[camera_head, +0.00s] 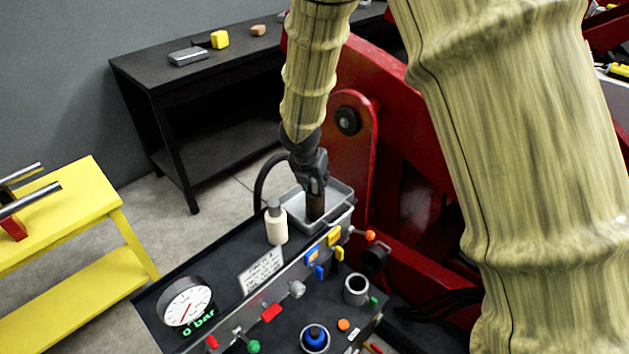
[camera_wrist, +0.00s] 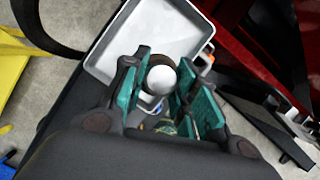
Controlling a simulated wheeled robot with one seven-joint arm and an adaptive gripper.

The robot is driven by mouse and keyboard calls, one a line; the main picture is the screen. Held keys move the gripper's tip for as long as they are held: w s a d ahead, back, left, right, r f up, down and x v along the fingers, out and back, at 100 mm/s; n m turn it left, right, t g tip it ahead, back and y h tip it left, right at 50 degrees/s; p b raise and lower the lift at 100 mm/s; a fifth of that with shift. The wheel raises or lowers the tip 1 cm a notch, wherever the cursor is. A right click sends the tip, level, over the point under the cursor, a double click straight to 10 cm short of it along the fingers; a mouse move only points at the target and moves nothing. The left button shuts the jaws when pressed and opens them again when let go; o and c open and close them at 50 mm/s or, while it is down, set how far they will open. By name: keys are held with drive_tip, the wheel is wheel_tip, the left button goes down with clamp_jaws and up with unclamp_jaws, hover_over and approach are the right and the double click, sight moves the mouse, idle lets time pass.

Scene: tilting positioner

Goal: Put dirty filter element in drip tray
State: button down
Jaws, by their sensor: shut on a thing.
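My gripper (camera_head: 313,172) points down over the drip tray and is shut on the dirty filter element (camera_head: 316,206), a dark brown cylinder held upright. In the wrist view its pale round end (camera_wrist: 162,79) sits between the green finger pads of the gripper (camera_wrist: 163,92). The drip tray (camera_head: 343,190) is a shallow light-grey rectangular tray at the far end of the black bench top; it also shows in the wrist view (camera_wrist: 145,35). The element's lower end is within the tray's outline. I cannot tell whether it touches the tray floor.
A cream bottle (camera_head: 276,226) with a dark cap stands close to the tray's left. A pressure gauge (camera_head: 186,302), a valve panel with coloured knobs (camera_head: 297,289) and a grey open cup (camera_head: 356,289) are nearer. A red machine frame (camera_head: 385,150) rises right of the tray.

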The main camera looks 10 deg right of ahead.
drive_tip(key=c, duration=1.1)
unclamp_jaws()
drive_tip(key=shift+w+f, duration=0.1)
drive_tip(key=shift+f, duration=0.05)
drive_tip(key=shift+a+r, duration=0.1)
drive_tip(key=shift+r, duration=0.45)
drive_tip(key=b+v, duration=0.1)
drive_tip(key=v, duration=1)
drive_tip(key=shift+r, duration=0.15)
